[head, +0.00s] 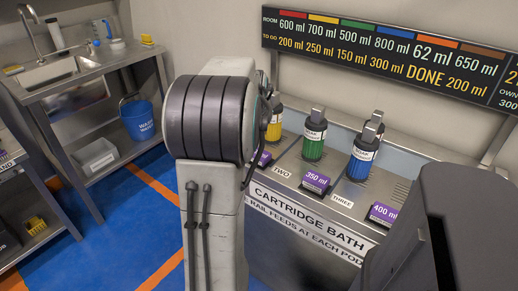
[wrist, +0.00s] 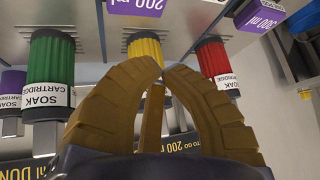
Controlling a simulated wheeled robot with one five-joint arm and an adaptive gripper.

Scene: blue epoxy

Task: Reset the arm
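My arm (head: 212,120) fills the middle of the head view, with its pale and dark links upright in front of the counter. My gripper (wrist: 164,68) shows in the wrist view as brown ribbed fingers. They curve inward until their tips nearly meet, and nothing is held between them. The picture there is upside down. A yellow cartridge (wrist: 143,45) shows behind the fingertips. A green cartridge (wrist: 50,72) is to its left and a red one (wrist: 215,62) to its right. The gripper looks apart from all of them. The gripper is not visible in the head view.
Yellow (head: 273,124), green (head: 314,139) and blue (head: 363,156) cartridges stand along the cartridge bath (head: 310,222), with purple volume tags in front. A lettered board (head: 390,58) hangs behind. A sink bench (head: 75,75) with a blue bucket (head: 138,121) is at left. Blue floor lies between.

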